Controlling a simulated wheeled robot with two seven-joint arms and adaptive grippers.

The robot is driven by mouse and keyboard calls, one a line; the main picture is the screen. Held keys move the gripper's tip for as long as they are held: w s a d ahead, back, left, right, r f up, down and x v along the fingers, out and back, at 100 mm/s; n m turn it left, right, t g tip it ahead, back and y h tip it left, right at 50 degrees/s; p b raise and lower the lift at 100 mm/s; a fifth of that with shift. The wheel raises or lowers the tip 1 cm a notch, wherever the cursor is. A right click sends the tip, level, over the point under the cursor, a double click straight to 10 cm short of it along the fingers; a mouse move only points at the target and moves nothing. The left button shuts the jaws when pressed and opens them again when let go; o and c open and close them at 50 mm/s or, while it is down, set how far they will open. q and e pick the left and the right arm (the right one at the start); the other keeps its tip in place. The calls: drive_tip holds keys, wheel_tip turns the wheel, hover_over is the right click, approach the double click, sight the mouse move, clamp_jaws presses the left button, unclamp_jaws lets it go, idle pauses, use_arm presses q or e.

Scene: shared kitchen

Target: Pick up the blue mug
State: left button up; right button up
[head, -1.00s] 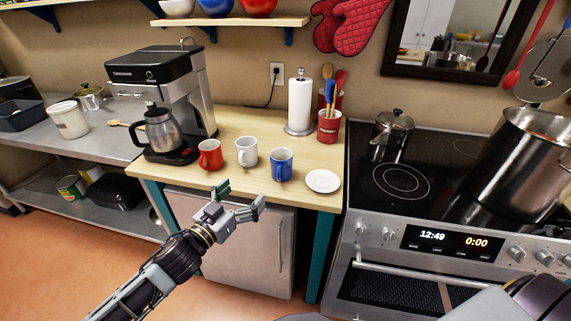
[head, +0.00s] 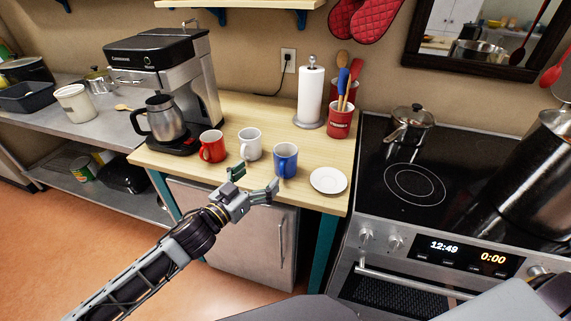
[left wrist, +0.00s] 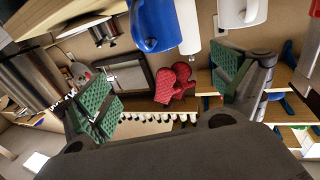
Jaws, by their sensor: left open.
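The blue mug (head: 286,160) stands upright on the wooden counter (head: 235,118), between a white mug (head: 250,144) and a white saucer (head: 328,180). My left gripper (head: 257,182) is open and empty in front of the counter edge, just short of the blue mug and slightly to its left. In the left wrist view the blue mug (left wrist: 157,24) shows at the top, beyond and between the open fingers (left wrist: 165,88); the white mug (left wrist: 240,12) is to its right. My right gripper is not clearly in view.
A red mug (head: 212,146) stands left of the white mug, beside the coffee maker (head: 165,90). A paper towel roll (head: 311,96) and a red utensil holder (head: 340,119) stand behind. The stove (head: 412,185) with pots is at right.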

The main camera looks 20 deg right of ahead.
sight(278, 157)
use_arm(q)
drive_tip(key=shift+x, duration=4.2)
drive_tip(key=shift+w+d, duration=0.1)
drive_tip(key=shift+w+d, duration=0.1)
drive_tip(key=shift+p+x, duration=0.3)
drive_tip(key=shift+x, duration=2.15)
drive_tip(key=shift+w+f, duration=0.2)
drive_tip(key=c, duration=1.8)
drive_tip(key=shift+o, duration=0.2)
